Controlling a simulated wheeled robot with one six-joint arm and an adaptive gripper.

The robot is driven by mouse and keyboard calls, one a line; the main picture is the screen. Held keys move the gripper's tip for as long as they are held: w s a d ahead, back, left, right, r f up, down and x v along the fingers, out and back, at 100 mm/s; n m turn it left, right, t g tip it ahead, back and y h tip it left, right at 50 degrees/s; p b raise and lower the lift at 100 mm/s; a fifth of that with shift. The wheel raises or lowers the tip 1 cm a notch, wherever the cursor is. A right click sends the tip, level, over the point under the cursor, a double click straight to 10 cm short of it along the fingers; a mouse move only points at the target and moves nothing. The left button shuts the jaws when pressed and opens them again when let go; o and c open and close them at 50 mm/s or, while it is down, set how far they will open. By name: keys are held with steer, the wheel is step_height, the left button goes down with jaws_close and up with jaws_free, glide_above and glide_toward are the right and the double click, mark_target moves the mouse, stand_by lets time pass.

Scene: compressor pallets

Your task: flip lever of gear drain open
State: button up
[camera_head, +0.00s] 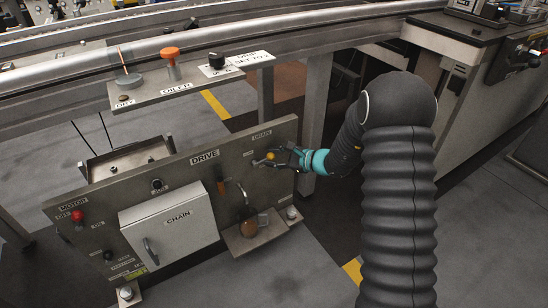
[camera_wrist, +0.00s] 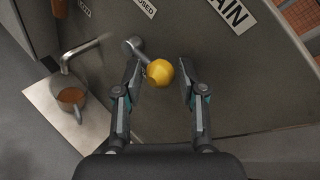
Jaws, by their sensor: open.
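The gear drain lever shows in the wrist view as a grey arm from a round pivot (camera_wrist: 132,46) with a yellow ball knob (camera_wrist: 159,72) at its end. The knob also shows in the head view (camera_head: 271,155), below the DRAIN label (camera_head: 262,134) on the grey panel. My gripper (camera_wrist: 164,75) is open, with one finger on each side of the knob. The left finger is close to the knob and lever; I cannot tell whether it touches. A clear gap lies between the knob and the right finger. In the head view my gripper (camera_head: 283,158) reaches the panel from the right.
A bent spout (camera_wrist: 85,52) sits above a cup of brown liquid (camera_wrist: 70,97) on a small shelf (camera_wrist: 45,97), left of the fingers. The CHAIN box (camera_head: 170,232) juts from the panel further left. A rail shelf (camera_head: 165,88) runs above the panel.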

steer(key=shift+a, duration=0.1)
jaws_close()
steer(key=f+m+y+b, duration=0.2)
steer(key=m+y+b, duration=0.1)
steer(key=m+b, duration=0.1)
steer(key=shift+w+d+f, duration=0.25)
steer(key=shift+d+f, duration=0.1)
steer(key=shift+f, duration=0.05)
jaws_free()
